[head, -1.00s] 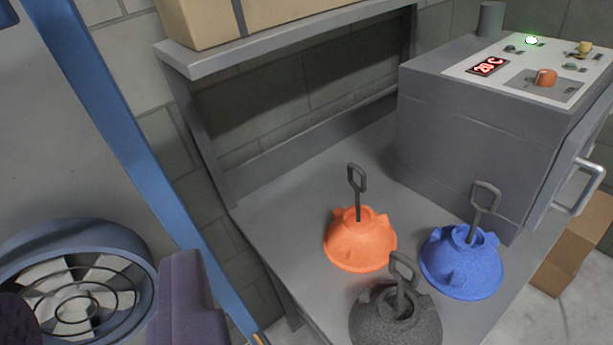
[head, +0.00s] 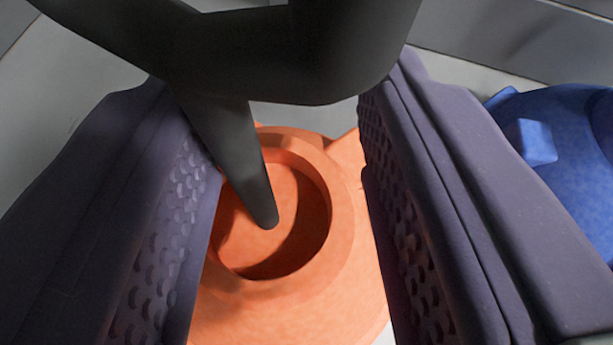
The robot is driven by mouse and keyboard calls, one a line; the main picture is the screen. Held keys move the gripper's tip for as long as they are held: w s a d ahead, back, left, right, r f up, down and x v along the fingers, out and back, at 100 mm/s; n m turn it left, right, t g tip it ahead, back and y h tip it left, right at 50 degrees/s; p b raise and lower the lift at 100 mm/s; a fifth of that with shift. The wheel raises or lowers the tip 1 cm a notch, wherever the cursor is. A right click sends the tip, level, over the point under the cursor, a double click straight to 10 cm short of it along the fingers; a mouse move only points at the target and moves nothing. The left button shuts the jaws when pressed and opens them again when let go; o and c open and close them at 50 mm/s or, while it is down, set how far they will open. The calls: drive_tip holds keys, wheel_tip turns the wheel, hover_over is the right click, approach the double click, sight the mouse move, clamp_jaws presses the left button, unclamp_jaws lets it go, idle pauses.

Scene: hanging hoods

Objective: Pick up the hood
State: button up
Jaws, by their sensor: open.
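The orange hood (head: 320,300) sits below my gripper (head: 285,200), with its round collar and hollow showing between the fingers. Its dark grey handle (head: 235,150) rises from the hollow toward the camera, and its loop crosses the top of the view. My gripper is open, with one dark purple textured finger on each side of the handle's stem. The stem is close to the left finger; I cannot tell whether they touch. The left finger and right finger hide parts of the orange hood's sides.
The blue hood (head: 570,150) is close by on the right, partly hidden behind the right finger. Grey surface (head: 45,120) shows at the left. The grey hood seen earlier is out of view.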

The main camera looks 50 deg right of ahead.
drive_tip(key=shift+w+a, duration=0.1)
drive_tip(key=shift+w, duration=0.35)
drive_tip(key=shift+a+r, duration=0.2)
drive_tip(key=shift+a, duration=0.4)
drive_tip(key=shift+w+d+f, duration=0.1)
drive_tip(key=shift+d, duration=0.05)
drive_tip(key=c, duration=0.7)
clamp_jaws()
